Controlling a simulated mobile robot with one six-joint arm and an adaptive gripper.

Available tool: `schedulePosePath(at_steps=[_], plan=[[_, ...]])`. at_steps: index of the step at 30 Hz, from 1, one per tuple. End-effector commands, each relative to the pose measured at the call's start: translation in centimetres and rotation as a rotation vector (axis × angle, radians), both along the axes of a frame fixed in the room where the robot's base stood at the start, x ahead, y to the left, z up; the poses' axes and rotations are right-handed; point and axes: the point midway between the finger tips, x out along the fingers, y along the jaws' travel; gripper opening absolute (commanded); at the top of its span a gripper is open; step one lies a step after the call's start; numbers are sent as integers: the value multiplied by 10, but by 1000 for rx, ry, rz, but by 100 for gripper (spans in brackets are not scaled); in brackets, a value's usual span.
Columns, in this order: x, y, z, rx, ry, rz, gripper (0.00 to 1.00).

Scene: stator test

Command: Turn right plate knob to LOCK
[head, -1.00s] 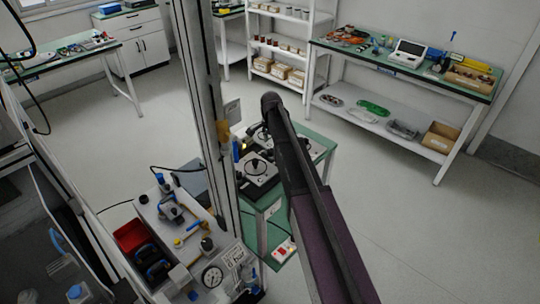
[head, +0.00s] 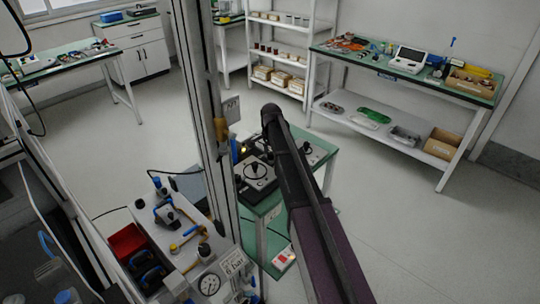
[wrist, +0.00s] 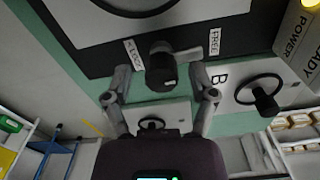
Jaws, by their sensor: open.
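A black knob (wrist: 160,72) sits at the edge of a dark plate (wrist: 95,55) in the wrist view. Its grey lever (wrist: 188,55) points right, toward the FREE label (wrist: 214,42). The LOCK label (wrist: 133,53) is on the other side. My gripper (wrist: 159,80) is open, with one finger on each side of the knob and gaps visible between them. How deep the fingers reach is hard to tell. In the head view, my arm hides the gripper and the knob near the plate fixtures (head: 257,170).
A second plate with a black ring and knob (wrist: 259,92) lies right of the gripper, near the POWER/READY box (wrist: 302,40). The fixtures stand on a green table (head: 269,207). A crowded bench with a red bin (head: 128,240) stands at left. Floor at right is clear.

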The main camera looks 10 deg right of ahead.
Motion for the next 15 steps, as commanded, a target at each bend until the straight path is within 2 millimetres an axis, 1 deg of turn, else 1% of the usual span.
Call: schedulePosePath(at_steps=[1,2,3,5,6,8,9,11,12,15], plan=[[0,0,0,0,0,0,73],[0,0,0,0,0,0,64],[0,0,0,0,0,0,53],[0,0,0,0,0,0,35],[0,0,0,0,0,0,23],[0,0,0,0,0,0,5],[0,0,0,0,0,0,0],[0,0,0,0,1,0,0],[-1,4,0,0,1,2,0],[-1,2,0,0,1,3,0]])
